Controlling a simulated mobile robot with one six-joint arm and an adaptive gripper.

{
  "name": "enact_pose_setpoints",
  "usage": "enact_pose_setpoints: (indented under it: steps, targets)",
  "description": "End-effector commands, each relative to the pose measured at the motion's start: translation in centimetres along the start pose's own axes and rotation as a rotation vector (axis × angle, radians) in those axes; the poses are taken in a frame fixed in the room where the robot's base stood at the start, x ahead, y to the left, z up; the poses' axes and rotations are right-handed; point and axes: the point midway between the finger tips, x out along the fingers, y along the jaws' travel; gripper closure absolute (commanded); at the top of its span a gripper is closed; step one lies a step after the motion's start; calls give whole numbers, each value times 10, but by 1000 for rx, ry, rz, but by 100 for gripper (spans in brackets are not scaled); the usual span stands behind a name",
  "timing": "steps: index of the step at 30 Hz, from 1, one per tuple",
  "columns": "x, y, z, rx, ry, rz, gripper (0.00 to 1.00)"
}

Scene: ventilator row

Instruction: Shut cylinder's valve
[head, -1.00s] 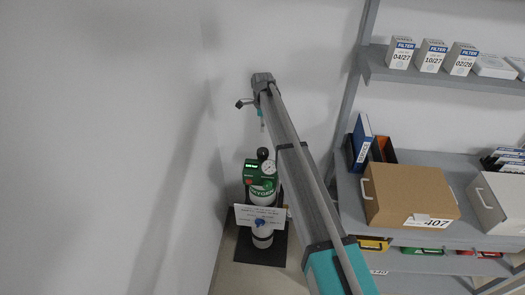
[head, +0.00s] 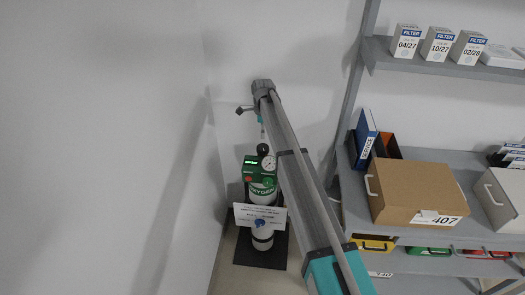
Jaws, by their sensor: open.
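The oxygen cylinder (head: 262,193) stands upright on a dark base plate in the corner, white with a green label. A green head unit (head: 251,170), a round gauge (head: 269,163) and a black knob (head: 262,149) sit at its top. A white sign (head: 245,214) with a blue mark hangs on its front. My gripper (head: 263,134) points down from the end of my arm, small in the view, just above the black knob. It is open and looks empty; a small gap to the knob seems to remain. My arm hides part of the cylinder's right side.
Walls are close to the left of and behind the cylinder.

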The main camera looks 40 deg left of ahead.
Motion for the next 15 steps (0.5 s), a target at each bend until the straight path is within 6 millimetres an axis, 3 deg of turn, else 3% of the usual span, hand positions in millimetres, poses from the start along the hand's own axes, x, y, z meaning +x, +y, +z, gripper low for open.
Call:
enact_pose_setpoints:
  steps: [15]
  targets:
    - [45, 0, 0, 0, 0, 0, 0]
